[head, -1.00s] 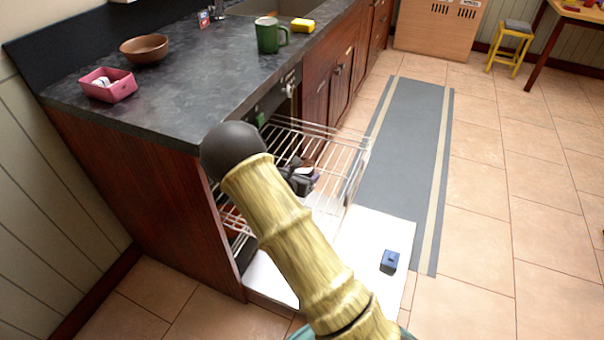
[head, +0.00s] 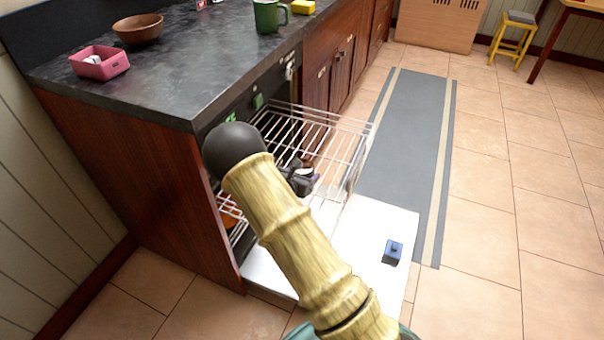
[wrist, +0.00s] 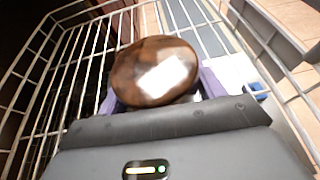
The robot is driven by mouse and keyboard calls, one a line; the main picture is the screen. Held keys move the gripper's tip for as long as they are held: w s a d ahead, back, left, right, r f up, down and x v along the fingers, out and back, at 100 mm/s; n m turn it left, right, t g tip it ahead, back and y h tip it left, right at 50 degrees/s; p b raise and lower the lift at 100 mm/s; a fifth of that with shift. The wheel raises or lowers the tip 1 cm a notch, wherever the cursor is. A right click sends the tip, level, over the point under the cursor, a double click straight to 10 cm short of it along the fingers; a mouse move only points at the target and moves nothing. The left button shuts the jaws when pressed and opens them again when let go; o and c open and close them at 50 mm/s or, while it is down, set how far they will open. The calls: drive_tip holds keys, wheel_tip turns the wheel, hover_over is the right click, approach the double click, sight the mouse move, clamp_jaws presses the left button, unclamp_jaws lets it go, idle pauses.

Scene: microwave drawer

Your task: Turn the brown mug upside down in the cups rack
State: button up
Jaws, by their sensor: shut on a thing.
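The brown mug (wrist: 155,72) fills the middle of the wrist view, with a round brown face and a bright pale patch turned to the camera. My gripper (wrist: 155,90) is shut on it, with purple fingers at both sides. The wire cups rack (head: 335,140) is the pulled-out upper basket of the dishwasher. In the head view my dark gripper (head: 298,180) is within the rack's outline, and my arm hides part of it. Rack wires (wrist: 60,70) surround the mug in the wrist view. I cannot tell whether the mug touches the rack.
The open white dishwasher door (head: 370,235) lies below, with a small blue box (head: 393,252) on it. The counter (head: 190,75) above holds a pink tray (head: 98,65), a brown bowl (head: 138,28) and a green mug (head: 267,16).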

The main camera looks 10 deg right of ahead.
drive_tip(key=o, duration=1.4)
drive_tip(key=shift+c, duration=0.2)
drive_tip(key=p+v, duration=0.3)
drive_tip(key=v, duration=1.4)
drive_tip(key=shift+s, duration=0.2)
drive_tip(key=shift+a, duration=0.15)
